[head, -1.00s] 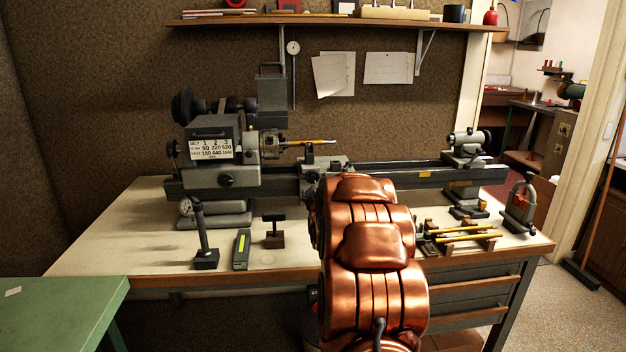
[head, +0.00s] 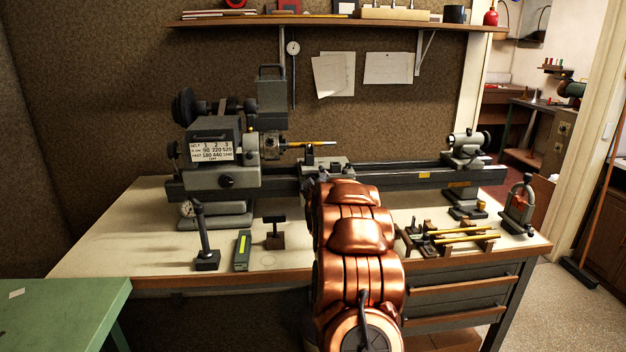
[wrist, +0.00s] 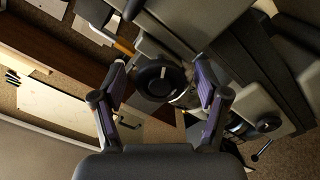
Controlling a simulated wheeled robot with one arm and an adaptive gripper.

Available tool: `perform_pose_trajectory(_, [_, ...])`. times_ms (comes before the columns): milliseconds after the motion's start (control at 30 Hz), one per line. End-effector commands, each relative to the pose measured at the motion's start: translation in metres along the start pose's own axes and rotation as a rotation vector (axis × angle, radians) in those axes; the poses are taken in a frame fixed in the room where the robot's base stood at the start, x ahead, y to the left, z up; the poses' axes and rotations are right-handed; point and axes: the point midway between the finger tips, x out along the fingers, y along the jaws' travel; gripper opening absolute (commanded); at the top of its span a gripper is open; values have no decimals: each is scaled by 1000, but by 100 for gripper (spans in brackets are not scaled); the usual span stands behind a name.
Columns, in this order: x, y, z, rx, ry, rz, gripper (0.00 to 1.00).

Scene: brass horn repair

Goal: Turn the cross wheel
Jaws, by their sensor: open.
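In the wrist view a round black wheel (wrist: 156,84) with a pale mark on its face shows between my fingers; it appears to be the cross wheel. My gripper (wrist: 161,78) is open, with one purple-padded finger on each side of the wheel. I see a gap between the pads and the rim, and I cannot tell how deep the fingers reach. In the head view the lathe (head: 222,165) stands on the bench, and its carriage (head: 326,167) is partly hidden by my arm. The wheel and my gripper are hidden behind the arm there.
A dial stand (head: 205,240), a green-labelled block (head: 243,250) and a small T-topped stand (head: 275,233) are on the bench (head: 150,225), left of my arm. A rack with brass rods (head: 455,238) lies right. A green table (head: 65,310) is at lower left.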

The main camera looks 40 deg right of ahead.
Motion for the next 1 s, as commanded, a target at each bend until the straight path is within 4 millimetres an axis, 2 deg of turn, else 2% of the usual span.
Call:
perform_pose_trajectory(167, [0, 0, 0, 0, 0, 0, 72])
perform_pose_trajectory(733, [0, 0, 0, 0, 0, 0, 13])
perform_pose_trajectory(1000, [0, -1, 0, 30, 1, 0, 13])
